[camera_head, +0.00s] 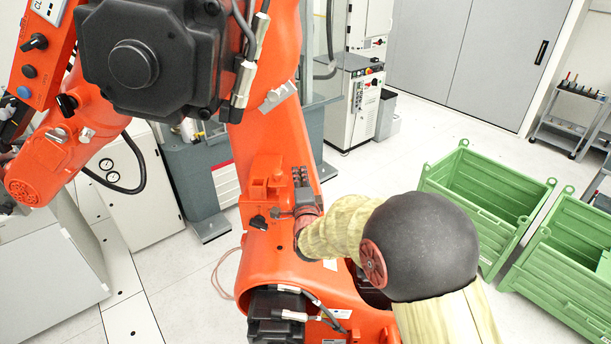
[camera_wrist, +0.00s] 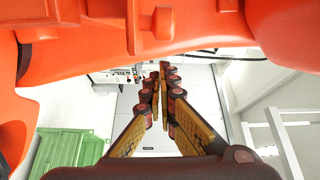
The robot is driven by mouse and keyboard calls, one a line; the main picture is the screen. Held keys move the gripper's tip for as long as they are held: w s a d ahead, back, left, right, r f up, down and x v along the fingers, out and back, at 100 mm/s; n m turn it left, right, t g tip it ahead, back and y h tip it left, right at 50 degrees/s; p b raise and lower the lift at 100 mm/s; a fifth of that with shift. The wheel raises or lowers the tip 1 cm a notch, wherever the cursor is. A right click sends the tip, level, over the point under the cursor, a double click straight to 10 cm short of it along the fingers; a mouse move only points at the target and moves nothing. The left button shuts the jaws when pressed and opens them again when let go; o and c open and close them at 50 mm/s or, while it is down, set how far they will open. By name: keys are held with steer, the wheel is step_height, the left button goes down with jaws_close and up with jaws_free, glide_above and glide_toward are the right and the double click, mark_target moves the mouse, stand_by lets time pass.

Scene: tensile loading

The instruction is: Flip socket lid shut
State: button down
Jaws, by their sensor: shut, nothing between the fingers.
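My gripper (camera_head: 301,174) is beside the large orange industrial robot (camera_head: 262,130), at the front of its lower body. In the wrist view, the fingers of my gripper (camera_wrist: 166,68) are together, with nothing visible between them. They point towards the distant grey doors. Orange housing (camera_wrist: 110,35) spans the top of the wrist view, close above the fingers. A small orange block (camera_head: 265,183) and a small black fitting (camera_head: 258,222) sit on the orange robot left of my gripper; I cannot tell whether either belongs to the socket.
Green crates (camera_head: 490,195) stand on the floor at the right. A grey-and-white machine cabinet (camera_head: 358,100) stands behind. A black motor housing (camera_head: 135,65) with cables hangs at upper left. A shelf trolley (camera_head: 570,115) is at far right. The floor between the cabinet and crates is clear.

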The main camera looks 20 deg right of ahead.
mark_target(271, 182)
steer(key=shift+s+a, duration=0.15)
steer(key=shift+a, duration=0.5)
steer(key=shift+s+a, duration=0.15)
steer(key=shift+a, duration=0.45)
steer(key=shift+s, duration=0.1)
steer(key=shift+a, duration=0.1)
steer(key=a+b, duration=0.1)
steer(key=a, duration=0.1)
steer(key=w+a+b, duration=0.1)
steer(key=b, duration=0.1)
steer(key=w+a+b, duration=0.1)
steer(key=a+b, duration=0.1)
steer(key=shift+a+f, duration=0.15)
steer(key=shift+a, duration=0.55)
steer(key=shift+r, duration=0.2)
steer(key=shift+w+d, duration=0.1)
